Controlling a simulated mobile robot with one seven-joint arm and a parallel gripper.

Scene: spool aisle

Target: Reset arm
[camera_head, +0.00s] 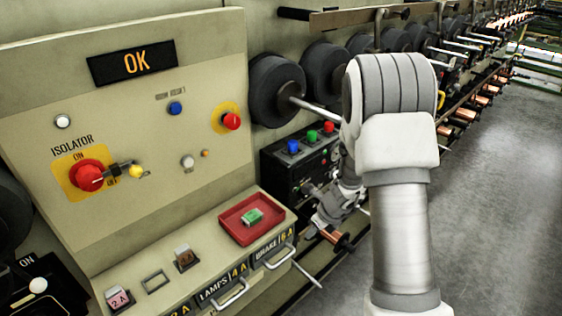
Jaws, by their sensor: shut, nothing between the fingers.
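My grey and white arm (397,150) rises on the right, bends at the top and hangs down behind itself. My gripper (318,224) is small and partly hidden at its lower end, to the right of the panel's sloping shelf. It is shut with nothing seen in it, apart from the panel parts. The beige control panel (130,190) fills the left, with a display (132,62) reading "OK". A red isolator knob (88,175) sits on a yellow plate, with a dark and yellow piece beside it.
On the shelf are a red tray (236,228) with a green block (252,216), a brown block (186,259) and a pink "2 A" block (118,299). A black button box (300,165) and dark spools (277,90) line the aisle. Grey floor (500,200) is clear at right.

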